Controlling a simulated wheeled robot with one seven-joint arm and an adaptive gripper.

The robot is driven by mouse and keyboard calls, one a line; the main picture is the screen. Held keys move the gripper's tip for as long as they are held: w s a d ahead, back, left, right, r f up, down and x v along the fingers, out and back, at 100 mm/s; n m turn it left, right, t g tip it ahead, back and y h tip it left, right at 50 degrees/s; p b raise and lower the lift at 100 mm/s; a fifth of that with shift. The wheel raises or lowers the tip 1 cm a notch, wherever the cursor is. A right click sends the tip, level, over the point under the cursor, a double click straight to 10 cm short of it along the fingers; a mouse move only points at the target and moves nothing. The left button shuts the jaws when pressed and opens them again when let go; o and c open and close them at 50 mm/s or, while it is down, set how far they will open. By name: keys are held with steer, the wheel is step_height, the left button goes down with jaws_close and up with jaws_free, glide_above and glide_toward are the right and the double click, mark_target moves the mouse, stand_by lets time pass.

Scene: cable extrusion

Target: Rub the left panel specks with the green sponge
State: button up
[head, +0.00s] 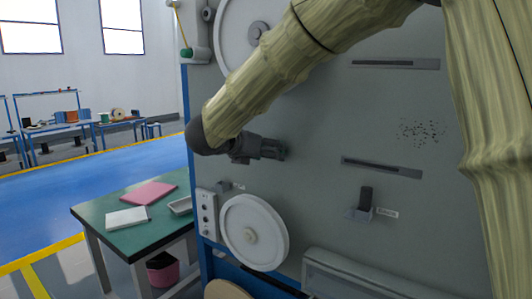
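Dark specks (421,132) are scattered in one patch on the grey machine panel (330,110), right of centre in the head view. My gripper (277,151) is in front of the panel, left of the specks and well apart from them. Its end is dark grey with a dull greenish tint; I cannot tell whether it is open, shut or holding something. I cannot make out a green sponge with certainty. A small green piece (187,53) shows at the panel's upper left edge beside a roller.
A white wheel (253,233) and a control box (206,214) sit low on the panel. Slotted bars (382,168) and a dark bracket (364,203) stick out near the specks. A green-topped table (118,236) stands left, with a pink sheet (149,193) and white pad (127,217).

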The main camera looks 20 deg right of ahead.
steer(key=shift+w+d, duration=0.35)
steer(key=shift+d, duration=0.15)
stand_by(0.4)
steer(key=shift+s+d+f+b, duration=0.15)
steer(key=shift+s+d+b, duration=0.25)
steer(key=shift+s+b, duration=0.3)
steer(key=shift+s+d+b, duration=0.75)
steer(key=shift+s+b, duration=0.15)
steer(key=shift+s, duration=0.05)
steer(key=shift+w+b, duration=0.1)
steer(key=shift+b, duration=0.25)
steer(key=shift+w, duration=0.1)
steer(key=shift+w+a+r, duration=0.1)
steer(key=shift+w+a, duration=0.45)
steer(key=shift+w, duration=0.25)
steer(key=shift+w+a+r, duration=0.1)
steer(key=shift+w+a, duration=0.4)
steer(key=shift+w, duration=0.25)
